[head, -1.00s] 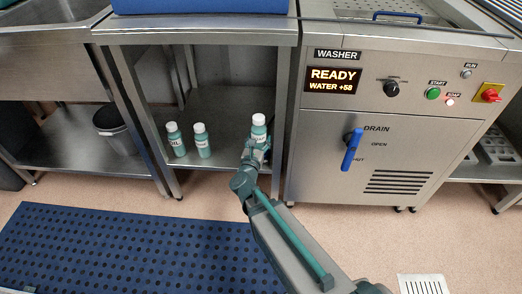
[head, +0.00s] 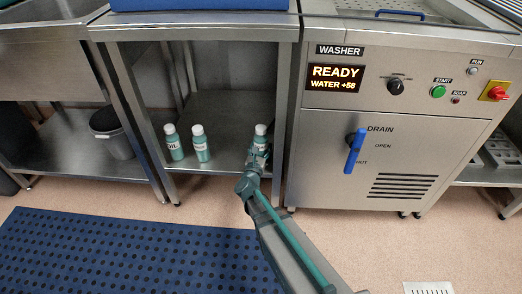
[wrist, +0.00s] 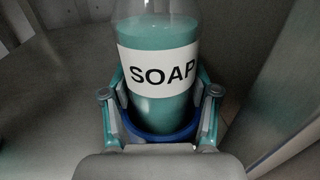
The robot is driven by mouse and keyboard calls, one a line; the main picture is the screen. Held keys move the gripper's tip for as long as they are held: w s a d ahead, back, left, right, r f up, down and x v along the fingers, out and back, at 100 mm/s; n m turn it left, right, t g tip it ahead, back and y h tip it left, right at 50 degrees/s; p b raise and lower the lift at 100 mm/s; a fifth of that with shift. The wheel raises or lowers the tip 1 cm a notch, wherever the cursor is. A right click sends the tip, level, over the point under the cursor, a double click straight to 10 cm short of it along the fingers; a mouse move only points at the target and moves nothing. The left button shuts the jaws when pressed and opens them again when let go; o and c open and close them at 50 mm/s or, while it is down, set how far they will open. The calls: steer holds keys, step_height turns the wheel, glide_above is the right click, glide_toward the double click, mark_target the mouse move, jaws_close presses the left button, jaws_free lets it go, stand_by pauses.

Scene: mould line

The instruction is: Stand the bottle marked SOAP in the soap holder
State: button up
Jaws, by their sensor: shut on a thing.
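The bottle marked SOAP (wrist: 161,72), teal with a white label, fills the middle of the wrist view and looks upright. My gripper (wrist: 160,105) is shut on it, with one finger on each side. A blue ring (wrist: 168,138), which looks like the soap holder, curves around the front of the bottle's lower part. The bottle's base is hidden, so I cannot tell whether it rests on the bottom. In the head view the bottle (head: 260,131) shows its white cap above my gripper (head: 258,150), at the right of the under-table shelf, beside the washer.
Two similar teal bottles, one marked OIL (head: 174,144) and another (head: 201,145), stand left on the shelf (head: 225,115). The washer (head: 330,140) with its blue drain handle (head: 354,152) is close on the right. A table leg (head: 180,170) stands at the left.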

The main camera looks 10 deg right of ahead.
steer(key=shift+f+b, duration=0.25)
steer(key=shift+b, duration=0.25)
steer(key=o, duration=1.2)
steer(key=shift+c, duration=0.2)
steer(key=shift+r, duration=0.1)
